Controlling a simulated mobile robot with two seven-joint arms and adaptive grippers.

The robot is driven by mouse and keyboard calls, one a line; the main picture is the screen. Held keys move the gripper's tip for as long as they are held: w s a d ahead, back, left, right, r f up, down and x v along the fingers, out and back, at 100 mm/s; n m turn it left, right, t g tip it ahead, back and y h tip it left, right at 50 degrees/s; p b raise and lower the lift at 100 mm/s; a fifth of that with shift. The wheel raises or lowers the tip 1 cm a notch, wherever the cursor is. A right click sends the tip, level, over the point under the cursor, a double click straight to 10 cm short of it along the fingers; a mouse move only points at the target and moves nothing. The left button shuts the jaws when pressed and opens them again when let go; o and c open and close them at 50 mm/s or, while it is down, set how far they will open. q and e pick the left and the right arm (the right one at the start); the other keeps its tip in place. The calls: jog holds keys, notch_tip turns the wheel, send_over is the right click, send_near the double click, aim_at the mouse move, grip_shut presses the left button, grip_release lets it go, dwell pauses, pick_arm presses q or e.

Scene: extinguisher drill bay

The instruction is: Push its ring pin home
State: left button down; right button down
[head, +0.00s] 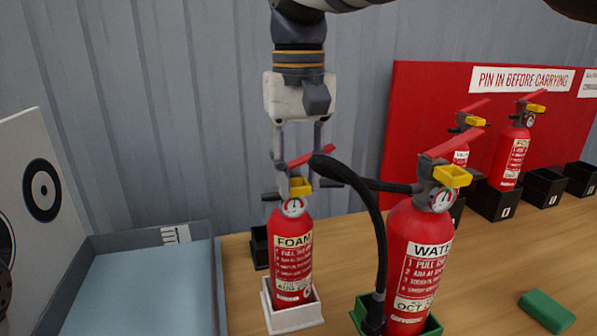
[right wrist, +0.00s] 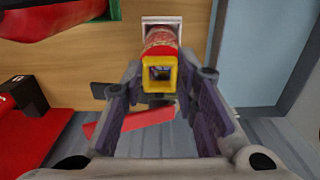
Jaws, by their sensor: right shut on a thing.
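The foam extinguisher (head: 292,255) is red and stands upright in a white base (head: 293,318). Its yellow ring pin (head: 300,187) shows at the head above the gauge, below the red lever (head: 312,156). My right gripper (head: 299,172) comes down from above, its fingers on either side of the yellow pin, and is shut on it. In the right wrist view the yellow pin (right wrist: 160,72) sits between the fingertips, with the red lever (right wrist: 125,121) nearer the camera. Whether the pin is fully seated is hidden. My left gripper is not in view.
A water extinguisher (head: 411,262) in a green base stands close at right, its black hose beside the foam one. More extinguishers in black bases (head: 497,202) stand behind, by a red board (head: 430,100). A blue-grey tray (head: 217,285) lies left; a green block (head: 546,311) lies right.

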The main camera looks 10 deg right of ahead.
jog(key=c, duration=1.2)
grip_release()
